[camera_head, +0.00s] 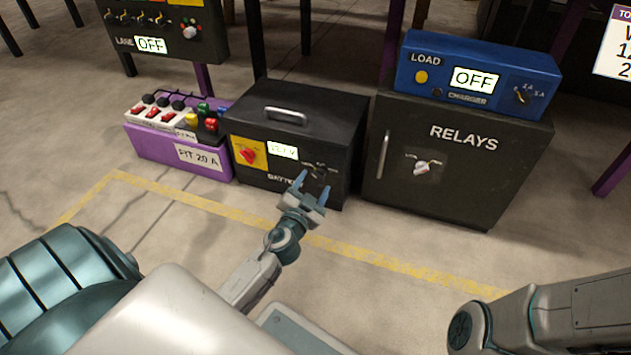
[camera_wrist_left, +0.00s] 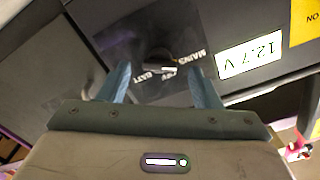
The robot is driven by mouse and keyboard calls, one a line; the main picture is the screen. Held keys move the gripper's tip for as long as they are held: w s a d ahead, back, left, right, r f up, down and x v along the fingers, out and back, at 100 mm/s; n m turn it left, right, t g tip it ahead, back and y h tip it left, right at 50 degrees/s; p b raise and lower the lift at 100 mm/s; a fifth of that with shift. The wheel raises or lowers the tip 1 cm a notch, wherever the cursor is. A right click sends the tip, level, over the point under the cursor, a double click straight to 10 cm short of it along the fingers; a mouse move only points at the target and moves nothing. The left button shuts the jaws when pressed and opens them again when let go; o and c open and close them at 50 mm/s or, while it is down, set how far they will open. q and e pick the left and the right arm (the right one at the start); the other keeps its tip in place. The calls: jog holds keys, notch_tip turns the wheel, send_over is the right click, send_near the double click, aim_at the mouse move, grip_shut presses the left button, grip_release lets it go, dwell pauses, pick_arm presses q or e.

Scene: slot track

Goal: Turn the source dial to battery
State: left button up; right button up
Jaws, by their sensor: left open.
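The black battery box (camera_head: 300,115) stands on the floor in the head view. Its dark source dial (camera_head: 320,170) is low on the front face, right of the red switch. The left wrist view shows the dial (camera_wrist_left: 158,58) upside down, with MAINS and BATT labels beside it and a white pointer mark. I cannot tell which label the mark points to. My left gripper (camera_head: 313,187) is open in front of the dial; in the left wrist view its blue fingers (camera_wrist_left: 160,78) lie either side of it, apparently not touching. My right gripper is out of view.
The box also carries a red switch (camera_head: 248,155) and a voltage display (camera_head: 283,151). A purple PIT box (camera_head: 165,148) stands close at left. The black RELAYS cabinet (camera_head: 470,170) with the blue charger (camera_head: 440,62) on top is at right. Floor in front is clear.

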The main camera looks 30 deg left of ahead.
aim_at(319, 175)
pick_arm(q)
jog(key=shift+x, duration=1.1)
jog(key=c, duration=1)
